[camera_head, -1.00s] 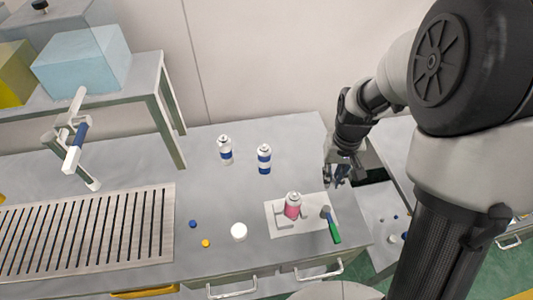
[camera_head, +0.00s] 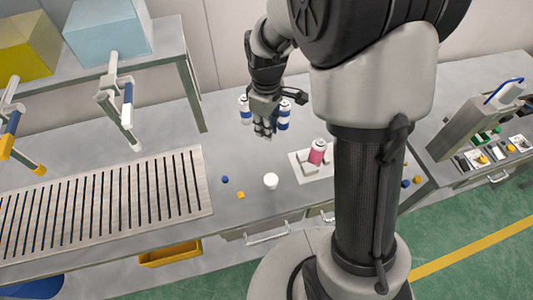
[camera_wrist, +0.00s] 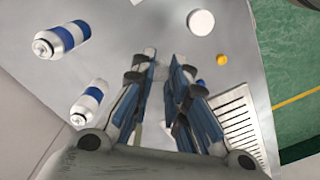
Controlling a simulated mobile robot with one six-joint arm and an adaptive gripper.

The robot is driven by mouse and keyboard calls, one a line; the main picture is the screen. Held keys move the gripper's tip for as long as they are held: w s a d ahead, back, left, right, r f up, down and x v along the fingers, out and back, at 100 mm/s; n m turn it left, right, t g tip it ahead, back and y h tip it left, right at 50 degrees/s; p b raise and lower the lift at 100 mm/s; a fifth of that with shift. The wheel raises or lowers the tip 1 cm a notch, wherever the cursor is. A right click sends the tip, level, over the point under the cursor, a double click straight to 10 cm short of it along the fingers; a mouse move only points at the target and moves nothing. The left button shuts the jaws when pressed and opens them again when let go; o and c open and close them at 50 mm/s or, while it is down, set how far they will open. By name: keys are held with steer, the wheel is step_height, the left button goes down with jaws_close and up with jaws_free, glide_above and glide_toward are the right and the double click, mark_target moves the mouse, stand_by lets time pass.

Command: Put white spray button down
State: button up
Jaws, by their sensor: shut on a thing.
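My gripper (camera_head: 264,132) points down over the middle of the table, in front of two blue-and-white cans. It also shows in the wrist view (camera_wrist: 165,62), with its fingers close together at the tips. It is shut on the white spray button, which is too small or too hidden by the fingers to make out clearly. Small blue (camera_head: 225,180) and yellow (camera_head: 241,195) pieces lie apart on the table (camera_head: 170,125), left of a larger white round piece (camera_head: 270,181).
The two cans (camera_wrist: 62,40) (camera_wrist: 88,104) stand close to my gripper. A pink can (camera_head: 317,152) stands on a white plate (camera_head: 303,172) to the right. A slotted rack (camera_head: 95,215) fills the left front. Bare tabletop lies between rack and cans.

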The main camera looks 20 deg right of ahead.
mark_target(266, 162)
step_height(266, 162, down, 15)
steer(key=b, duration=0.3)
steer(key=shift+b, duration=0.35)
steer(key=shift+f, duration=0.1)
steer(key=shift+f, duration=0.15)
steer(key=o, duration=0.7)
